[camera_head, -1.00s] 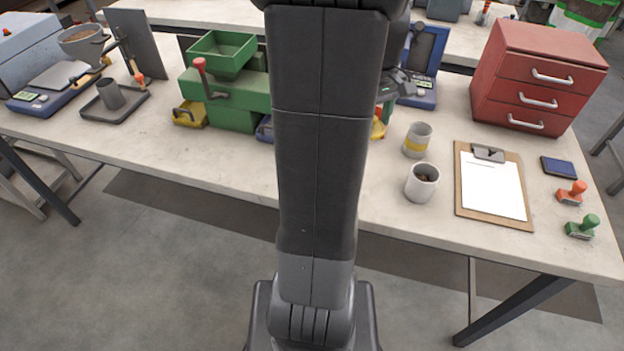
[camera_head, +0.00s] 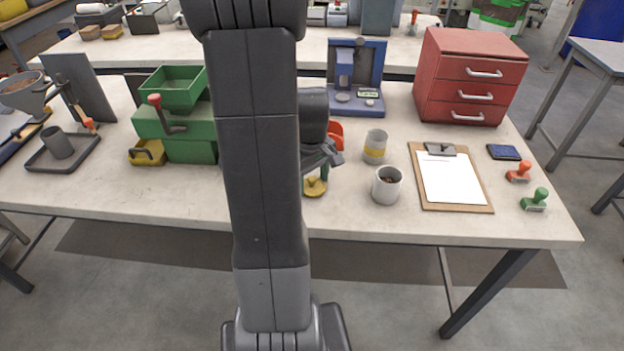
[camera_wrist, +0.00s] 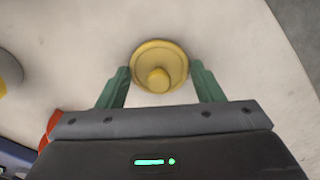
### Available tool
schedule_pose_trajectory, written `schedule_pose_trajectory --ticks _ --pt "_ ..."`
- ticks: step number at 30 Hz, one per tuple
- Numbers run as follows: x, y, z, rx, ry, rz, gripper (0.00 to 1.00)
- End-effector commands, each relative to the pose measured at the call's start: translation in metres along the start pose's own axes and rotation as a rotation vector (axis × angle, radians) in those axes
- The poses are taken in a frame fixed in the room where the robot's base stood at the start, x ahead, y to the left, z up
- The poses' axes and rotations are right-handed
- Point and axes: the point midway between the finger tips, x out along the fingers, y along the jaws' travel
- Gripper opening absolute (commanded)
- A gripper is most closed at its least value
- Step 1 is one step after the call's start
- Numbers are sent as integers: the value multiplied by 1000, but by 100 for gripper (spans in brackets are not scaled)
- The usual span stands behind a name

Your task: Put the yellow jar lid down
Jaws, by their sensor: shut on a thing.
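The yellow jar lid (camera_head: 315,188) is a round disc with a small knob, near the front edge of the table, left of the grey cup. My gripper (camera_head: 318,178) is shut on it, green fingers pointing down. In the wrist view the lid (camera_wrist: 158,55) sits between the two green fingertips, one at each side of its rim. The lid looks level and at or just above the tabletop; I cannot tell whether it touches.
A red bin (camera_head: 336,134) is behind the gripper. Bare tabletop (camera_head: 270,215) lies around the lid.

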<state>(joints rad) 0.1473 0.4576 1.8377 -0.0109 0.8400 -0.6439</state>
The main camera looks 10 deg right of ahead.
Motion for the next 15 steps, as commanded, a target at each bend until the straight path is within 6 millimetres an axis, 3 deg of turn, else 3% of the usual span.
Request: schedule_pose_trajectory --ticks 11,12,15 --pt "5 0 0 0 0 0 40" --pt "4 0 0 0 0 0 68" --pt "4 0 0 0 0 0 82"
